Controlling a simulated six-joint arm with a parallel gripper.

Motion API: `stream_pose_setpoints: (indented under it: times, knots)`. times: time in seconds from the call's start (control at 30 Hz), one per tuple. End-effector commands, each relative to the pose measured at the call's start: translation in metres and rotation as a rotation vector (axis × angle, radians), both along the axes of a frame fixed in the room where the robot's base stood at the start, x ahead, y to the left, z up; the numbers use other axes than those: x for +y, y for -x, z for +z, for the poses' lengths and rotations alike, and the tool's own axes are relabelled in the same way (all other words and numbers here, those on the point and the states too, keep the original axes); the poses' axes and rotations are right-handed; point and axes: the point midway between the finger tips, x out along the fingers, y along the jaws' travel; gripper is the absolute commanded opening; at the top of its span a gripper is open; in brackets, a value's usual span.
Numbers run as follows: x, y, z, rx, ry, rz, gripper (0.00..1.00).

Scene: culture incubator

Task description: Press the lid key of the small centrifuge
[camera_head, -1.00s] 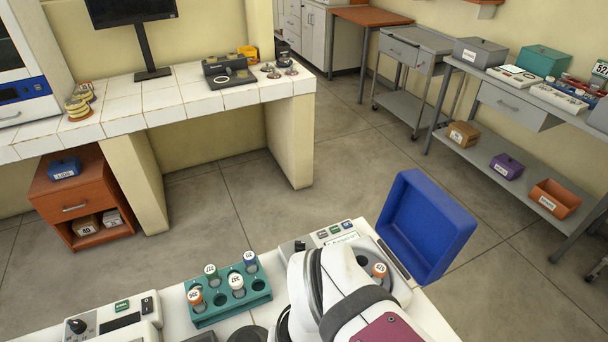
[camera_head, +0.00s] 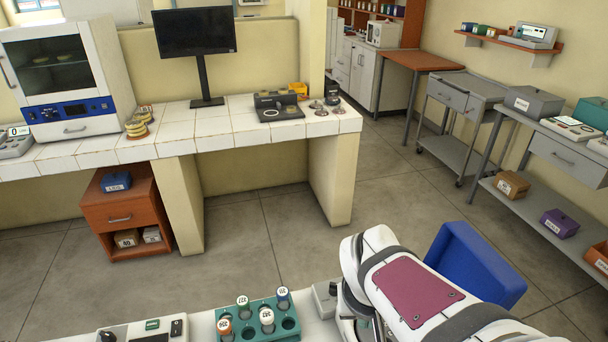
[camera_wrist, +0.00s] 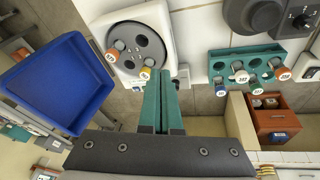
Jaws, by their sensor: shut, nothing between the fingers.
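The small centrifuge (camera_wrist: 164,24) is white with a round grey rotor (camera_wrist: 150,38) and shows in the wrist view. The lid key cannot be made out in the wrist view. In the head view my arm hides most of the centrifuge.
A teal tube rack (camera_head: 258,322) with several capped tubes stands left of the centrifuge; it also shows in the wrist view (camera_wrist: 256,54). A device with a dark knob (camera_head: 145,330) is further left. Open floor lies between this bench and the tiled counter (camera_head: 190,140).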

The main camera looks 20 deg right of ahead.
Motion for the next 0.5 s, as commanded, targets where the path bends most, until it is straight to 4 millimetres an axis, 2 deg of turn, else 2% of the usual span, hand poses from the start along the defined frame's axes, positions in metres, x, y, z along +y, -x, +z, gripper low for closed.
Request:
stream_pose_setpoints:
  times: [0.1,0.27,0.4,0.5]
  knots:
    - [-0.041,-0.041,-0.002,-0.055,0.109,0.075,0.00]
    - [-0.095,-0.099,-0.009,-0.135,0.253,0.225,0.00]
    - [-0.138,-0.147,-0.025,-0.205,0.352,0.401,0.00]
    - [-0.160,-0.173,-0.042,-0.253,0.394,0.531,0.00]
